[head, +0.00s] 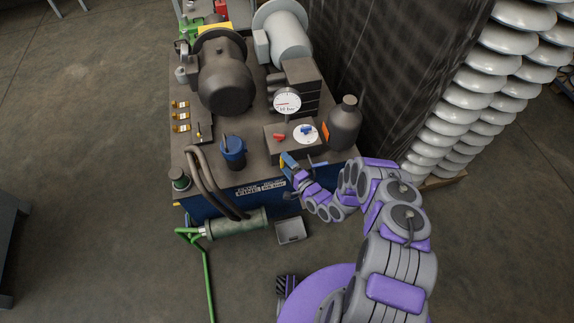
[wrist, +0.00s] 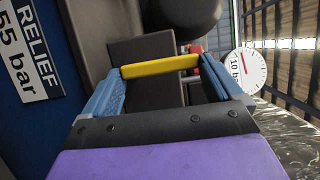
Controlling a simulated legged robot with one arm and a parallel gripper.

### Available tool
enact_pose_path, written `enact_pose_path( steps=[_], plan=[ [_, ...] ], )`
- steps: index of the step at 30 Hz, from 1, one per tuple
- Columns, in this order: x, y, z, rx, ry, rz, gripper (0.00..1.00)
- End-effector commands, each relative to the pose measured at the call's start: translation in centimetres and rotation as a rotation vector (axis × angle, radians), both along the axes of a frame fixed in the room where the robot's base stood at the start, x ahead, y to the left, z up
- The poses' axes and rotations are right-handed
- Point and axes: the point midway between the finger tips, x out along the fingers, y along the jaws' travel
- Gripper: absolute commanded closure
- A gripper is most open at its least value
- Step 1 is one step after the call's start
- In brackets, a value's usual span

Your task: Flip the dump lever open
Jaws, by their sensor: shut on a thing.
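My gripper (head: 290,164) is at the front edge of the machine's top, in front of the valve block with the gauge. In the wrist view its two blue fingers (wrist: 160,78) are apart, with a yellow bar (wrist: 160,66) spanning between their tips. The gripper is shut on this bar, which looks like the dump lever's handle. A bit of yellow (head: 283,161) also shows at the fingertips in the head view. The lever's pivot is hidden, and I cannot tell its angle.
A gauge (head: 287,102), a red lever (head: 279,137) and a blue knob (head: 306,130) sit just behind my gripper. A dark bottle (head: 345,124) stands to the right. A RELIEF 55 bar label (wrist: 36,50) is on the blue front. A grey tray (head: 291,231) lies below.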

Motion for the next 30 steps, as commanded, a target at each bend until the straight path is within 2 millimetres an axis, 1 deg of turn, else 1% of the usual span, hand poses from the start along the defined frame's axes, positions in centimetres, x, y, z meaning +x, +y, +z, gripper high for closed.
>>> enact_pose_path(
  steps=[2, 3, 5, 13, 17, 23, 30],
  plan=[
    [0.1, -0.3, -0.3, -0.003, 0.008, -0.008, 0.62],
    [0.1, -0.3, -0.3, -0.003, 0.008, -0.008, 0.07],
    [0.1, -0.3, -0.3, -0.002, 0.007, -0.007, 0.01],
    [-0.2, -0.4, -0.1, -0.002, 0.004, -0.005, 0.0],
    [-1.3, -1.3, -0.1, -0.002, 0.007, -0.005, 0.0],
    [-4.3, -3.9, 0.0, 0.001, 0.006, -0.009, 0.0],
    [-8.4, -7.5, -0.4, -0.001, 0.009, -0.009, 0.0]
  ],
)
